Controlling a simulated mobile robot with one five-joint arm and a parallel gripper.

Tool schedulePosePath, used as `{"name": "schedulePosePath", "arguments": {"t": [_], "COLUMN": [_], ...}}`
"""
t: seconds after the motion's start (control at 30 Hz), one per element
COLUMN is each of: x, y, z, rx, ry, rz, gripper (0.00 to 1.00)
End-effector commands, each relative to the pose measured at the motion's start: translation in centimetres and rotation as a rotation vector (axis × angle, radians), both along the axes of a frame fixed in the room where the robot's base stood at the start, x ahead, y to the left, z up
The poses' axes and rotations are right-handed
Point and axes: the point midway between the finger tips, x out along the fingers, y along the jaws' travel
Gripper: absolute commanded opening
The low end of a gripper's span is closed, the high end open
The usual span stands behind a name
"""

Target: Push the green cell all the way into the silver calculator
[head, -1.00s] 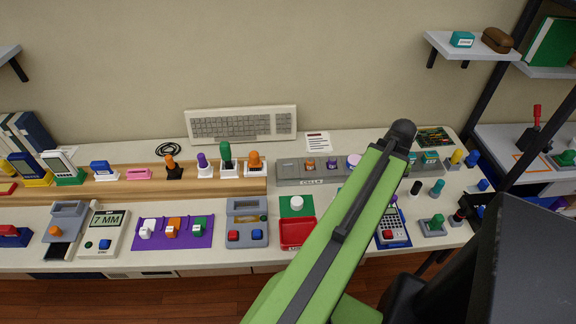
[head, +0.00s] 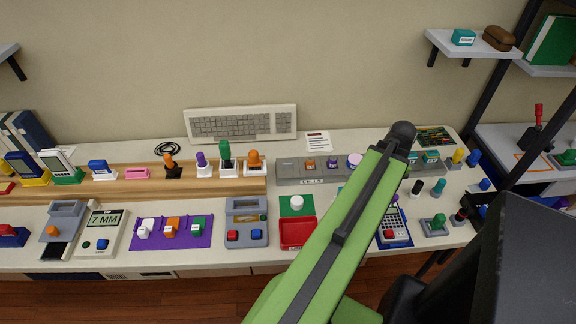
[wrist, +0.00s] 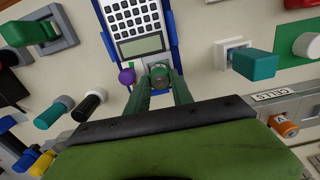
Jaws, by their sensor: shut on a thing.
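The silver calculator (wrist: 138,18) lies in a blue frame at the top of the wrist view, its grey screen facing my gripper. In the head view the calculator (head: 397,230) shows just right of my green arm. My gripper (wrist: 161,80) is at the calculator's screen-side end, its two dark green fingers shut on the green cell (wrist: 160,72). Only the cell's round greyish-green end shows clearly. It lines up with the calculator's end; how deep it sits I cannot tell. A purple knob (wrist: 127,75) is just left of the fingers. My arm hides the gripper in the head view.
A teal block on a white stand (wrist: 252,63) is to the right in the wrist view. The grey CELLS rack (wrist: 285,110) is lower right. A red tray (head: 297,233) is left of my arm in the head view.

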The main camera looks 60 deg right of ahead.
Motion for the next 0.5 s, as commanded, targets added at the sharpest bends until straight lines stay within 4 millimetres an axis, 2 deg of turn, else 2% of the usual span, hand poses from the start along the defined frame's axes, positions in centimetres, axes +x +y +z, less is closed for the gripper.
{"name": "schedulePosePath", "arguments": {"t": [0.47,0.5], "x": [0.0,0.0], "y": [0.0,0.0], "z": [-0.7,-0.64], "rx": [0.0,0.0], "ry": [0.0,0.0], "rz": [0.0,0.0], "gripper": [0.0,0.3]}}
